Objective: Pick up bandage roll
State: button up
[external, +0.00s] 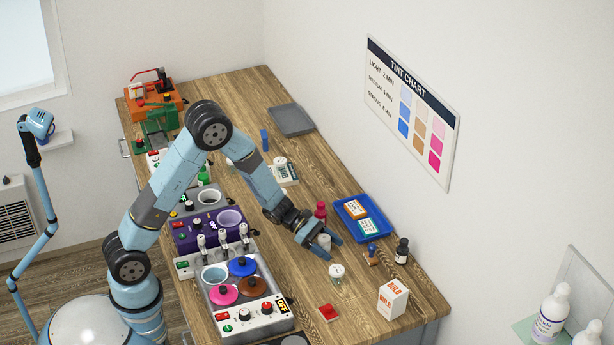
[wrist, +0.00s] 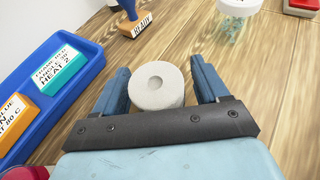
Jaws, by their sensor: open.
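The bandage roll (wrist: 157,95) is a whitish-grey cylinder with a round hollow in its end face. In the wrist view it sits between the two blue fingers of my gripper (wrist: 160,70), with narrow gaps at its sides. In the external view the bandage roll (external: 323,242) stands on the wooden bench, and my gripper (external: 319,244) reaches down over it with fingers open. Whether a finger touches the roll, I cannot tell. The roll's lower part is hidden in the wrist view.
A blue tray (external: 381,233) with labelled blocks lies close by, with a red bottle (external: 320,212) beside it. A stamp (external: 371,258), dark bottle (external: 402,252), small jar (external: 336,273), white box (external: 392,299) and red block (external: 328,313) stand nearby. Machines line the bench's left side.

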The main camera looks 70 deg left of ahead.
jog(key=c, duration=1)
jog(key=shift+c, duration=0.2)
